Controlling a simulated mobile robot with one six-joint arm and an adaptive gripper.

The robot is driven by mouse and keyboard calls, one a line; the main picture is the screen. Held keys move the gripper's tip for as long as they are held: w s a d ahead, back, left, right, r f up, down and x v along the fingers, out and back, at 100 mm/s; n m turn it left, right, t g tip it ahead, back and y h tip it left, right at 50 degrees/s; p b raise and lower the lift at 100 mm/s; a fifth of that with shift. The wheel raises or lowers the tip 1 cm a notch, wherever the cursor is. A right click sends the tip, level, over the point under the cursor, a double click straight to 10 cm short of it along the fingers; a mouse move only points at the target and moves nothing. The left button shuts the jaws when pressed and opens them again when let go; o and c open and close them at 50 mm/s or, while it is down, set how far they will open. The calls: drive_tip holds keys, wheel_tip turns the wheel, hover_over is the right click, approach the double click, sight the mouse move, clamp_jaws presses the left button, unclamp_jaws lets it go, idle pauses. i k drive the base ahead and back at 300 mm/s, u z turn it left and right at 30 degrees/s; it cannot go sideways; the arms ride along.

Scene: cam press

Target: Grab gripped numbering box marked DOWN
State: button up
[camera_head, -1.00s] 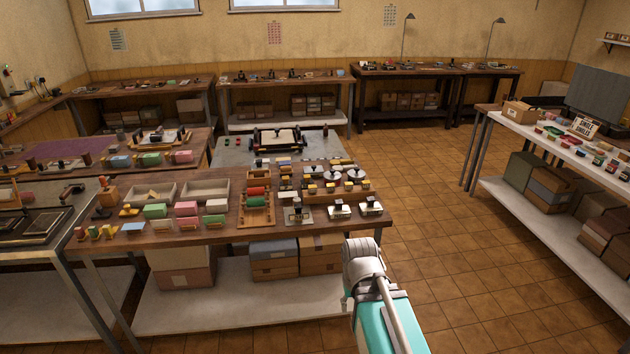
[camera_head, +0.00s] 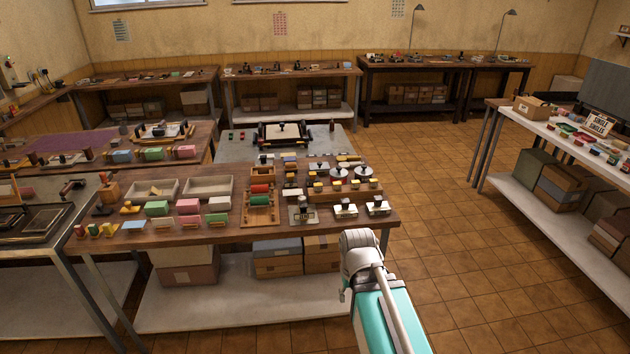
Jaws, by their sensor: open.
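Several small stamp-like devices stand at the front right of the middle wooden table (camera_head: 225,234). They include a dark-handled one on a grey plate (camera_head: 302,212), a pale-based one (camera_head: 345,209) and another pale-based one (camera_head: 378,206) near the corner. Any of these may be a numbering box, but no DOWN marking is legible at this size, so I cannot tell which one is meant. My arm shows at the bottom centre right, in front of the table, as a grey joint and teal link. My gripper's fingers are not seen.
Pastel blocks (camera_head: 157,208), grey trays (camera_head: 208,187) and a wooden rack with red and green rollers (camera_head: 261,205) crowd the same table. Boxes (camera_head: 278,258) sit on its lower shelf. A white-topped bench (camera_head: 545,130) stands at right. The tiled floor (camera_head: 440,215) between them is clear.

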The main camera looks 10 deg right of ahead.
sight(310, 181)
drive_tip(key=z, duration=1.25)
drive_tip(key=i, duration=3.6)
